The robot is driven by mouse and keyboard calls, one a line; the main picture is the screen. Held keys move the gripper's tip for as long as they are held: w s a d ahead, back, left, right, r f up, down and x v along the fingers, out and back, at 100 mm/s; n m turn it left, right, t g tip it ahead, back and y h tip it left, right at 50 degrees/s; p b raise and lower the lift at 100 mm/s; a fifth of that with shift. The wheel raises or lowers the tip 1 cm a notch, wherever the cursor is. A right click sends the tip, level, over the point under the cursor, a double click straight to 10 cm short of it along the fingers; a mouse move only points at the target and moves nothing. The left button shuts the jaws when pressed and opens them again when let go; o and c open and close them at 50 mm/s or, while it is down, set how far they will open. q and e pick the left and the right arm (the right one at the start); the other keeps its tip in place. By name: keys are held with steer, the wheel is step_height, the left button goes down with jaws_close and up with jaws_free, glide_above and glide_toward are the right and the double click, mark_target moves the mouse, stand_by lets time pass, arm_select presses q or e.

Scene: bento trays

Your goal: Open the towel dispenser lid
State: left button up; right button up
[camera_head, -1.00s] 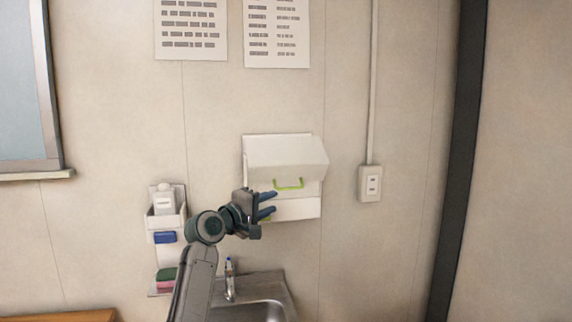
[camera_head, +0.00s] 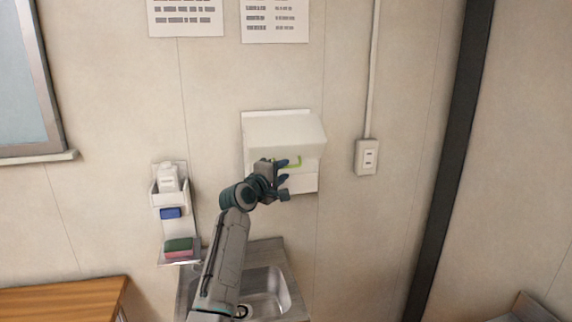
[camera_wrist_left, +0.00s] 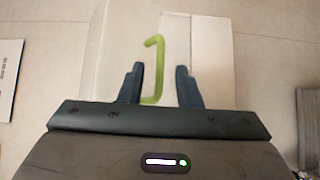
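The white towel dispenser (camera_head: 285,128) hangs on the wall above the sink, and its lid looks closed. A green handle (camera_head: 290,161) sits low on the lid's front. My left gripper (camera_head: 286,172) is in front of the handle and hides part of it and of the lower body. In the left wrist view, the open left gripper (camera_wrist_left: 160,85) has one blue finger on each side of the green handle (camera_wrist_left: 154,65); I cannot tell whether either finger touches it. My right gripper is not in view.
A steel sink (camera_head: 278,281) stands below. A holder with a white bottle (camera_head: 169,178) and a shelf with sponges (camera_head: 178,246) are on the wall to the left. A socket (camera_head: 367,157) is to the right. A wooden table edge (camera_head: 65,298) is at lower left.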

arm_select(q)
steer(key=shift+x, duration=1.2)
jaws_close()
